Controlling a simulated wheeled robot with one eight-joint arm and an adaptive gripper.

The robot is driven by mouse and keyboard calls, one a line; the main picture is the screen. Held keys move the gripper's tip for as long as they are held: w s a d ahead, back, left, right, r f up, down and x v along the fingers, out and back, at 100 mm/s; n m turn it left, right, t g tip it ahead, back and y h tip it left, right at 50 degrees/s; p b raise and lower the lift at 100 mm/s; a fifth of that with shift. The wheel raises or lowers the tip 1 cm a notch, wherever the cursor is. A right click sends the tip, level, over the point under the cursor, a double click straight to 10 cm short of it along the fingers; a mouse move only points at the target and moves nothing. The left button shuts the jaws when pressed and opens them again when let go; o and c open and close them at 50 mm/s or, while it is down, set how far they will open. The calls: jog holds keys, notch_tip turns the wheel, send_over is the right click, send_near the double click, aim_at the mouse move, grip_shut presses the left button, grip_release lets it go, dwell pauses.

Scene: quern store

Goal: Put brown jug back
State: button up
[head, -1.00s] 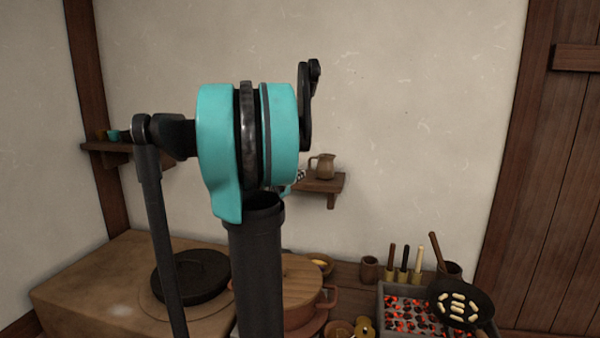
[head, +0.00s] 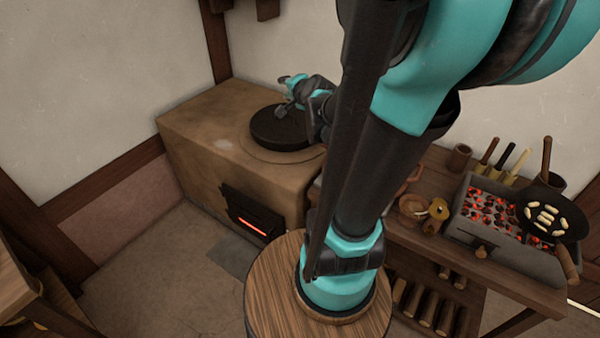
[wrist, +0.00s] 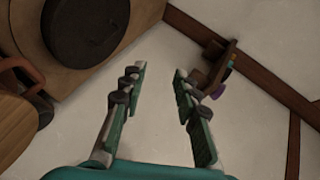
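The brown jug does not show in either current view. One second ago it stood upright on a small wall shelf, right of my arm in the head view. My gripper (wrist: 157,72) is open in the wrist view, with nothing between its fingers. In the head view my gripper (head: 284,96) shows small, in front of the black lid (head: 265,130) on the clay stove; I cannot tell its height above it.
A wall shelf (wrist: 213,66) with small coloured things is right of my fingers. The stove has a glowing firebox (head: 252,222). A pot (wrist: 20,75) is at left in the wrist view. A coal brazier (head: 465,215) with a pan (head: 555,220) stands right.

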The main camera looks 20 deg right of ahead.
jog(key=s+a+f+n+g, duration=0.1)
jog(key=s+f+n+g, duration=0.3)
jog(key=s+f, duration=0.5)
jog(key=s+a+f+n+g+h, duration=0.1)
jog(key=s+f+n+g, duration=0.4)
jog(key=s+f+n, duration=0.3)
jog(key=s+n, duration=0.1)
jog(key=s, duration=0.3)
jog(key=shift+s+a+f, duration=0.2)
jog(key=shift+s+f, duration=0.05)
jog(key=shift+f, duration=0.1)
